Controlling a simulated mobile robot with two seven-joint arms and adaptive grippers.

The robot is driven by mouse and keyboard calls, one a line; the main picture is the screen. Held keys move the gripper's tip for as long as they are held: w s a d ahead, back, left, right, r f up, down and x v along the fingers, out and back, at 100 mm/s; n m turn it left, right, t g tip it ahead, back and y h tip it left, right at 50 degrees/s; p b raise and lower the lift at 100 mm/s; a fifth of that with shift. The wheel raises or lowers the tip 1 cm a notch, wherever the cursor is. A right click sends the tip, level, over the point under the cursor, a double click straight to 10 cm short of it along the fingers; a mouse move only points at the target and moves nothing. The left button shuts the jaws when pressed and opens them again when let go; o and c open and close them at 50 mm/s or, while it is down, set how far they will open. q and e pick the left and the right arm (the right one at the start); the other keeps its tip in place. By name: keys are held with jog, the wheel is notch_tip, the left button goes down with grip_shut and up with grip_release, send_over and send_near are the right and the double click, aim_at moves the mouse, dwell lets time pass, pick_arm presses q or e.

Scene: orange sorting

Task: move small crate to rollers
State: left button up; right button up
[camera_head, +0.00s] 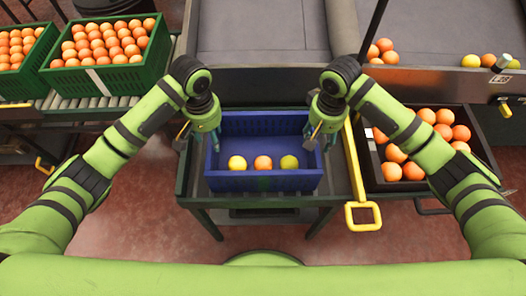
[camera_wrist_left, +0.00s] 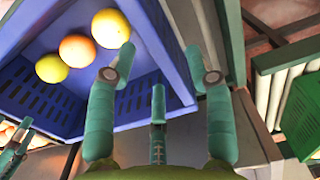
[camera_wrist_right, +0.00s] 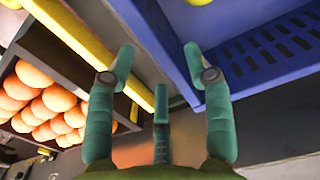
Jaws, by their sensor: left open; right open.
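The small blue crate (camera_head: 264,181) stands on a dark stand in the middle of the head view, holding a yellow, an orange and a yellow-green fruit. My left gripper (camera_head: 188,134) is open at the crate's left wall. In the left wrist view its fingers (camera_wrist_left: 158,62) point at the blue crate wall (camera_wrist_left: 160,45), one on each side of the rim. My right gripper (camera_head: 318,135) is open at the crate's right wall. In the right wrist view its fingers (camera_wrist_right: 158,62) straddle the blue rim (camera_wrist_right: 155,40). Whether any finger touches the crate is unclear.
Rollers (camera_head: 92,104) at the left carry green crates (camera_head: 105,72) full of oranges. A dark tray of oranges (camera_head: 373,160) and a yellow handle (camera_head: 363,216) are at the right. Grey conveyor belts (camera_head: 250,35) lie behind the blue crate.

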pick_arm(q)
jog(key=shift+f, duration=0.3)
pick_arm(e)
jog(key=shift+s+f, duration=0.1)
jog(key=shift+f, duration=0.15)
pick_arm(q)
jog(key=shift+f, duration=3.3)
pick_arm(e)
jog(key=shift+f, duration=3.3)
pick_arm(q)
grip_shut()
pick_arm(e)
grip_shut()
pick_arm(q)
jog(key=shift+r, duration=0.1)
pick_arm(e)
jog(key=shift+r, duration=0.1)
